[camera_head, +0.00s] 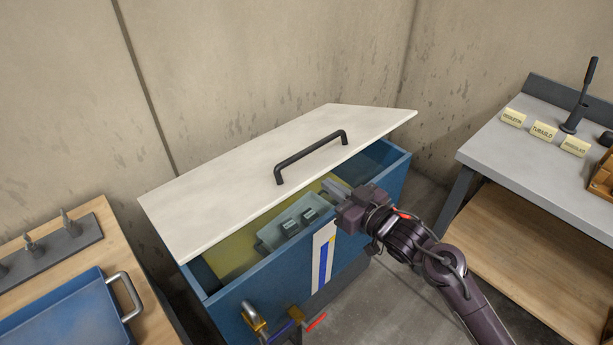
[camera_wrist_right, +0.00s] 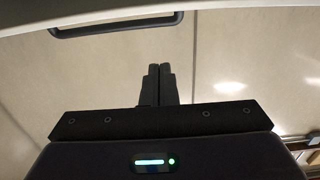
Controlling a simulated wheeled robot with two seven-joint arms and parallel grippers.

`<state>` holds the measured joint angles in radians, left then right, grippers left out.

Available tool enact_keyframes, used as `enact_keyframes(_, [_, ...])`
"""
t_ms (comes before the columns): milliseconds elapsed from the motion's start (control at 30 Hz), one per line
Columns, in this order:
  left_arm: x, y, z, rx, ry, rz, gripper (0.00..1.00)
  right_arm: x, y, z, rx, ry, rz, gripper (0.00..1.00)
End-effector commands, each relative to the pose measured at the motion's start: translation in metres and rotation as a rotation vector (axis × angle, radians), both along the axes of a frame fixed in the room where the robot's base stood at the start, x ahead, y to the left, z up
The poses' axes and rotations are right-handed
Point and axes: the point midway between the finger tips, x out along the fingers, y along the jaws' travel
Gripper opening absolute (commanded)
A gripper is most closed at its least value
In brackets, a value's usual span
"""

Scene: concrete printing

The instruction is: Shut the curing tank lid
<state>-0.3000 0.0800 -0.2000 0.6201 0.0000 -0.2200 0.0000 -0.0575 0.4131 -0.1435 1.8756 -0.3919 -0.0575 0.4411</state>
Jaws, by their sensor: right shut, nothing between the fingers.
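The curing tank (camera_head: 245,295) is a blue box against the wall. Its pale lid (camera_head: 235,170) is tilted partly open, with the front edge raised above the tank rim. A black bar handle (camera_head: 310,157) is on the lid and also shows at the top of the wrist view (camera_wrist_right: 115,22). My right gripper (camera_head: 331,186) is shut and empty, at the front opening below the lid's front edge. In the wrist view its fingers (camera_wrist_right: 158,72) are together, with a pale surface beyond. Whether it touches the lid cannot be told. My left gripper is not in view.
Inside the tank is a pale tray (camera_head: 268,236) with small grey blocks (camera_head: 290,226). Valves with a red handle (camera_head: 316,321) stick out at the front. A wooden table with a blue tray (camera_head: 65,310) stands left; a grey bench (camera_head: 540,155) with yellow labels stands right.

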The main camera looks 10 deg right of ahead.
Motion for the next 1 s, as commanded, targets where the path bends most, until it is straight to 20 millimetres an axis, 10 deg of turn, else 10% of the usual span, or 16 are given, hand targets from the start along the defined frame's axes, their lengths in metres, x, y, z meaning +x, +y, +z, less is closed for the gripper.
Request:
enact_keyframes(633, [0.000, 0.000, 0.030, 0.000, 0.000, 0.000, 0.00, 0.085, 0.061, 0.007, 0.004, -0.012, 0.009, 0.00])
enact_keyframes(1000, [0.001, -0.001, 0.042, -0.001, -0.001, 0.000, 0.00, 0.070, 0.050, -0.033, 0.002, -0.011, 0.008, 0.00])
